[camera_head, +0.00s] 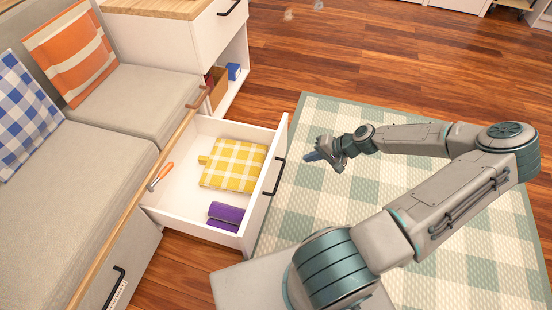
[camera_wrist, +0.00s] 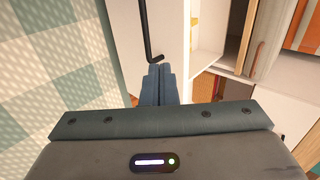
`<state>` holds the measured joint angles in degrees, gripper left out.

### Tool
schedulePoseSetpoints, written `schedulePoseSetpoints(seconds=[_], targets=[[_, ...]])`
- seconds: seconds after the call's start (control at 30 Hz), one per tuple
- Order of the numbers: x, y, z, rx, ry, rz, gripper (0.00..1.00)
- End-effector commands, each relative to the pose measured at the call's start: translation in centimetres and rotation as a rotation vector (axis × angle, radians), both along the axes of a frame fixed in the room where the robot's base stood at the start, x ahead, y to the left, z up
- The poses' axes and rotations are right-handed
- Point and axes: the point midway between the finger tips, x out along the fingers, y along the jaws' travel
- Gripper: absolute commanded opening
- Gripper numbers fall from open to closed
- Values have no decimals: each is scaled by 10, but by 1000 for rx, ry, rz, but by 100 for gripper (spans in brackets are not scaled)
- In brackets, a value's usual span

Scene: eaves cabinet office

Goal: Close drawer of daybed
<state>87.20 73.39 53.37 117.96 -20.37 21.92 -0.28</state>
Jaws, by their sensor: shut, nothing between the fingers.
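The daybed (camera_head: 90,140) fills the left of the head view. Its drawer (camera_head: 178,195) is pulled out, white inside, with a dark bar handle (camera_head: 279,176) on its front. In the drawer lie a yellow checked cloth (camera_head: 235,165), purple rolls (camera_head: 225,215) and an orange-handled tool (camera_head: 160,176). My gripper (camera_head: 309,157) is shut and empty, to the right of the drawer front and apart from it in the head view. In the wrist view my shut fingers (camera_wrist: 158,72) point at the white drawer front (camera_wrist: 172,30), close to the lower end of its handle (camera_wrist: 147,30).
A white cabinet (camera_head: 185,40) with an open shelf stands behind the drawer; a blue box (camera_head: 234,71) and a brown box (camera_head: 217,85) sit on it. A second daybed drawer with a handle (camera_head: 115,287) is at lower left. A green checked rug (camera_head: 440,220) covers the floor under my arm.

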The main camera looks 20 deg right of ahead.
Motion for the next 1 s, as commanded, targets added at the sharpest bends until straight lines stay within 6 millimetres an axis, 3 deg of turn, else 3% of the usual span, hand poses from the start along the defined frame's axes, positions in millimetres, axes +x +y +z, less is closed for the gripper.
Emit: schedulePoseSetpoints(seconds=[0.17,0.63,1.0], targets=[[5,3,-3,11,-7,-13,0],[44,58,-70,9,-6,-8,0],[67,88,-66,7,-7,-12,0]])
